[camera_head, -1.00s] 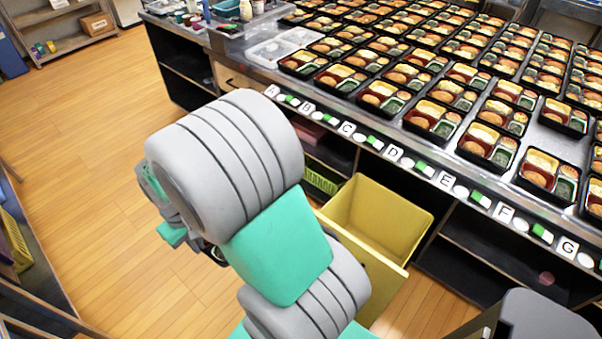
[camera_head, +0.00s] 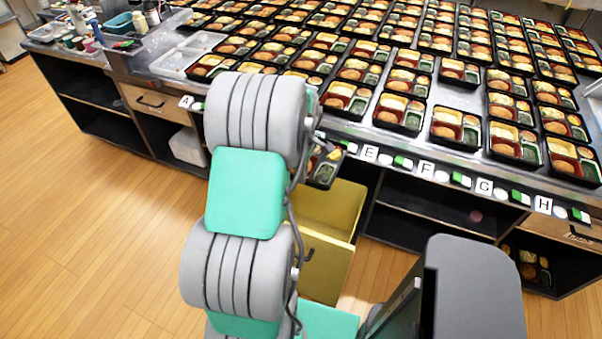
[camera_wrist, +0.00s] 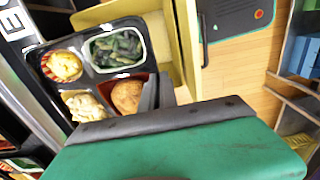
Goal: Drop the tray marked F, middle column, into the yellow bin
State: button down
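A black bento tray (camera_head: 325,172) with greens, a brown patty, rice and a yellow item is at my gripper (camera_head: 322,148), in front of the counter edge. It fills the upper left of the wrist view (camera_wrist: 88,78), with its edge at the dark fingertip. My gripper appears shut on this tray; the far finger is mostly hidden.
The counter (camera_head: 462,98) carries many bento trays in rows, with letter labels along its front edge. Open shelves (camera_head: 430,208) lie under it. Clear plastic containers (camera_head: 175,62) and bottles stand at the left end. The wooden floor (camera_head: 90,220) at left is clear.

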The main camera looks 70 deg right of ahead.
notch_tip(320, 180, down, 8)
jog(key=b, duration=0.5)
jog(key=shift+r, duration=0.1)
jog(key=c, duration=1.6)
grip_release()
jog(key=shift+o, duration=0.2)
notch_tip(320, 180, up, 8)
jog(key=shift+a+f+b, duration=0.1)
jog(key=shift+f+b, duration=0.05)
jog(key=shift+b, duration=0.25)
